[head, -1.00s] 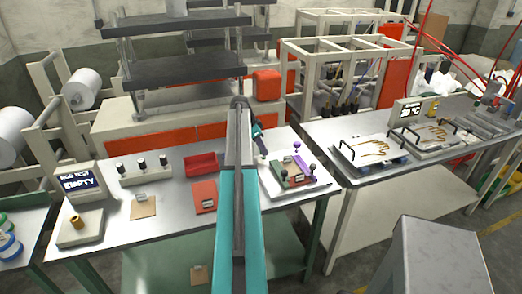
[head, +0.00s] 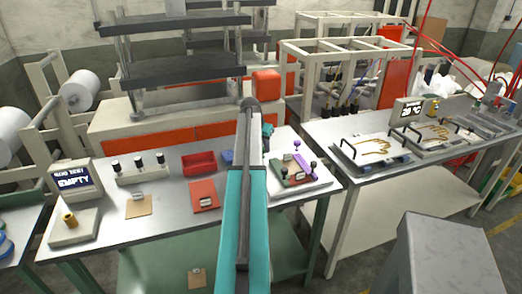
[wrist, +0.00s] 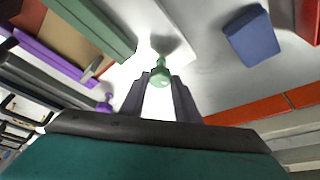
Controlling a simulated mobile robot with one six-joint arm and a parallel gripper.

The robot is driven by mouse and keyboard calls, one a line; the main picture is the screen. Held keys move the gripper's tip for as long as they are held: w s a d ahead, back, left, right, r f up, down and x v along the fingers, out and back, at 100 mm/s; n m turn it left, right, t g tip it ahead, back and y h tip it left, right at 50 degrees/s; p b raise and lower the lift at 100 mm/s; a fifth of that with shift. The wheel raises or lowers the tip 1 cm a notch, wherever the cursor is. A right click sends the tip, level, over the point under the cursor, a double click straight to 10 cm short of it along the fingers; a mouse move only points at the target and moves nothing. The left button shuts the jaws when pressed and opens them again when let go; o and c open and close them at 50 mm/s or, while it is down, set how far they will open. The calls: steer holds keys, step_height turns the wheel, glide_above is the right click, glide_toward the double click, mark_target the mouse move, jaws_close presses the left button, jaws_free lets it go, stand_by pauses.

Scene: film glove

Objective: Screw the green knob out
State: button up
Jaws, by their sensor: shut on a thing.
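The green knob (wrist: 159,76) shows in the middle of the wrist view, with a short thin stem pointing away. My gripper (wrist: 161,84) is shut on it, one dark finger on each side. The stem's end appears against the white plate (wrist: 139,68), to the right of a long green bar (wrist: 97,28) and apart from it in the picture. I cannot tell its height above the plate. In the head view my arm hides the knob and fingertips. The fixture with the green bar (head: 298,180) and a purple bar (head: 301,163) sits on the plate, right of my arm.
A blue block (wrist: 252,37) lies right of the knob in the wrist view. A purple knob (wrist: 105,104) stands at left. In the head view, a red tray (head: 199,164) and a red pad (head: 204,196) lie left of my arm. A second table (head: 350,128) stands at right.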

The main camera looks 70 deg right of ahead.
steer(key=n+t, duration=0.1)
steer(key=n, duration=0.1)
steer(key=s+n+t+b, duration=0.1)
steer(key=n, duration=0.2)
steer(key=shift+d, duration=0.15)
steer(key=shift+d+n+t+y+b, duration=0.1)
steer(key=shift+n+t+y+b, duration=0.45)
steer(key=shift+n, duration=1.55)
steer(key=o, duration=1.1)
steer(key=shift+t, duration=0.25)
steer(key=shift+c, duration=0.2)
steer(key=shift+w, duration=0.1)
